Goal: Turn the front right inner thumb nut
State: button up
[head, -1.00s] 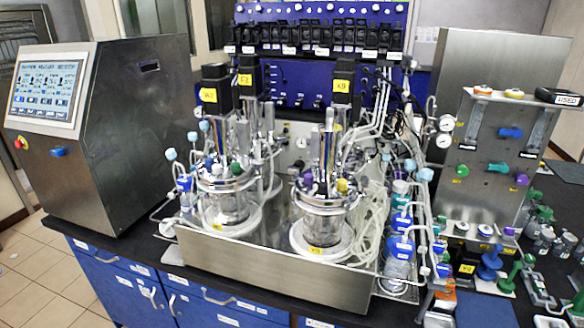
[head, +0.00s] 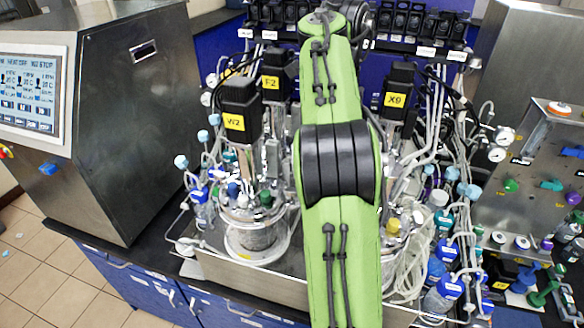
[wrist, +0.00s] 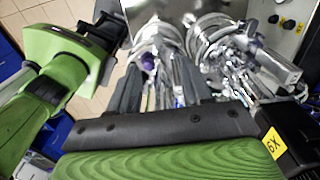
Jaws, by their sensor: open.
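The front right vessel (head: 394,240), under the motor labelled X9 (head: 396,97), is mostly hidden by my green arm in the head view. A yellow knob (head: 393,226) shows on its lid, right of the arm. I cannot make out the front right inner thumb nut. My gripper (wrist: 158,66) shows in the wrist view with two dark fingers apart, and nothing is seen held. A purple knob (wrist: 148,61) on a shiny metal vessel top lies beyond the gap between the fingers. I cannot tell the distance to it. The gripper is hidden in the head view.
The front left vessel (head: 252,235) stands left of my arm, under motor W2 (head: 238,110). Tubing and blue-capped bottles (head: 440,290) crowd the right side. A steel cabinet with a screen (head: 130,130) stands left.

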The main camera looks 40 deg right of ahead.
jog(key=f, duration=0.5)
jog(key=f+b, duration=0.1)
jog(key=f, duration=0.4)
jog(key=s+f, duration=0.1)
jog(key=f, duration=0.4)
jog(key=shift+s+f+b, duration=0.1)
jog(key=shift+f+b, duration=0.25)
jog(key=shift+f, duration=0.05)
jog(key=shift+r, duration=0.1)
